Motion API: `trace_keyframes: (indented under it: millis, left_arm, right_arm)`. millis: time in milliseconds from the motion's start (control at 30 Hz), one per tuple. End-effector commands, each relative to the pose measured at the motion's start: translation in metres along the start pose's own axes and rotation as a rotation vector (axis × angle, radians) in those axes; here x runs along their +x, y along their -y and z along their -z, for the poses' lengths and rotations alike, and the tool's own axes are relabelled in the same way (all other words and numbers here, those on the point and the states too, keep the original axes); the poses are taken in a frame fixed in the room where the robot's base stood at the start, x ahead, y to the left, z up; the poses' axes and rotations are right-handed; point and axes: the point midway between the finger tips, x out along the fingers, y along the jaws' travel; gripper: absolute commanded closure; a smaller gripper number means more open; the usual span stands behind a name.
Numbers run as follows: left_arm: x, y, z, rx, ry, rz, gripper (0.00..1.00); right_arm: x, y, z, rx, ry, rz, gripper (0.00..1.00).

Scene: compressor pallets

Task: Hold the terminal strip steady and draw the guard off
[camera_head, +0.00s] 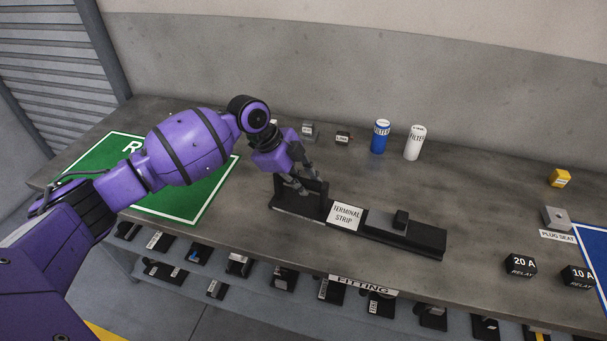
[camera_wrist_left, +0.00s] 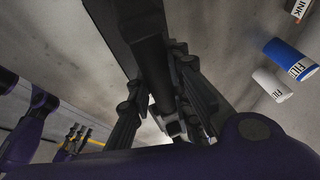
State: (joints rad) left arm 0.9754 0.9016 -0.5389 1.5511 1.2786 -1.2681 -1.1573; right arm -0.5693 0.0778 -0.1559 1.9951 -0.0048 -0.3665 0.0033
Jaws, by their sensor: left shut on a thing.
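The long black terminal strip (camera_head: 415,248) lies on the bench, with a white "TERMINAL STRIP" label (camera_head: 345,215) near its middle. A dark grey cover with a small raised block, which looks like the guard (camera_head: 380,220), sits on its right half. My left gripper (camera_head: 305,190) is shut on an upright dark part at the strip's left end. In the left wrist view the fingers (camera_wrist_left: 170,115) close around a dark bar, and its far side is hidden.
A blue filter (camera_head: 380,137) and a white filter (camera_head: 414,142) stand behind the strip. The plug seat (camera_head: 556,219) and relays (camera_head: 520,265) are at right. A green mat (camera_head: 195,205) lies under my left arm. Several dark fittings fill the shelf below.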

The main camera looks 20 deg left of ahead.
Motion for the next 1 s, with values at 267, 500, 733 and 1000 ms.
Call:
trace_keyframes:
  millis: [267, 500, 733, 1000]
  left_arm:
    - [0.0, 0.0, 0.0, 0.004, 0.001, -0.001, 1.0]
    - [0.001, 0.0, 0.002, 0.004, 0.001, -0.001, 1.0]
    - [0.003, 0.0, 0.009, 0.004, 0.002, -0.001, 1.0]
    - [0.006, -0.001, 0.011, 0.003, 0.001, -0.002, 1.0]
  right_arm:
    - [0.002, 0.001, 0.007, -0.001, -0.012, 0.002, 0.6]
    - [0.001, 0.0, 0.007, -0.001, -0.012, 0.001, 0.6]
    - [-0.004, -0.001, 0.004, 0.001, -0.006, -0.002, 0.6]
    - [-0.005, -0.001, 0.002, 0.002, -0.001, -0.003, 0.6]
